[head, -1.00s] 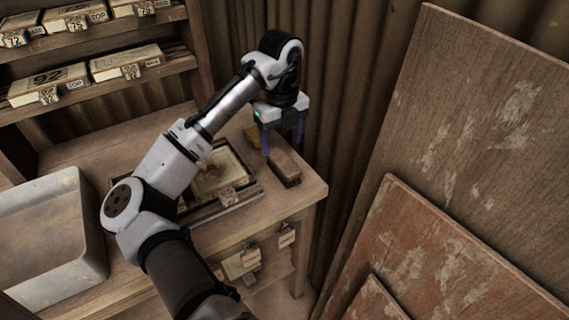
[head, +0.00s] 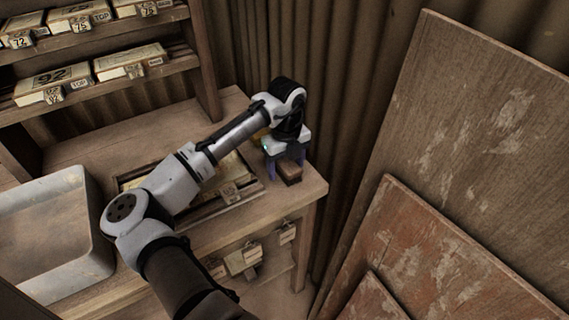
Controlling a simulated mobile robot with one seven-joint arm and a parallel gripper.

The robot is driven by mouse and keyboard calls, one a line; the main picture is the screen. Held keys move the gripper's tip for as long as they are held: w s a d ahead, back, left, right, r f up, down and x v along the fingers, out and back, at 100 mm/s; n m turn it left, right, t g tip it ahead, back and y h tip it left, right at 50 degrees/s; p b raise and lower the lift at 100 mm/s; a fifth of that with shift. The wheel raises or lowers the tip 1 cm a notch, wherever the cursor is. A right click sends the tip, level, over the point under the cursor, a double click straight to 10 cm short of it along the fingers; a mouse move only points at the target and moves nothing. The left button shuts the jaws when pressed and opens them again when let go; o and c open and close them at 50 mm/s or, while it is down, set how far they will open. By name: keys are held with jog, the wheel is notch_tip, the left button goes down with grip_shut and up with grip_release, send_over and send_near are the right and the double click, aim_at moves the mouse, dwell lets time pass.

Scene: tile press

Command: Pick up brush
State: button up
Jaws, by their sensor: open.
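The brush (head: 291,174) is a brown block with a darker underside. It lies on the wooden bench near its right end. My gripper (head: 286,172) points down right over the brush, with its fingers apart on either side of it. The gripper hides the far part of the brush. Whether the fingers touch the brush cannot be told.
A framed tray (head: 240,197) lies left of the brush, partly under my arm. A grey bin (head: 80,215) stands at the left. Shelves with numbered boxes (head: 50,85) are at the back left. A corrugated wall and leaning boards (head: 480,130) stand right of the bench.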

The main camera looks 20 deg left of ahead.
aim_at(286, 161)
jog(key=c, duration=1.1)
jog(key=shift+r, duration=0.1)
notch_tip(286, 161, up, 20)
jog(key=shift+b, duration=0.45)
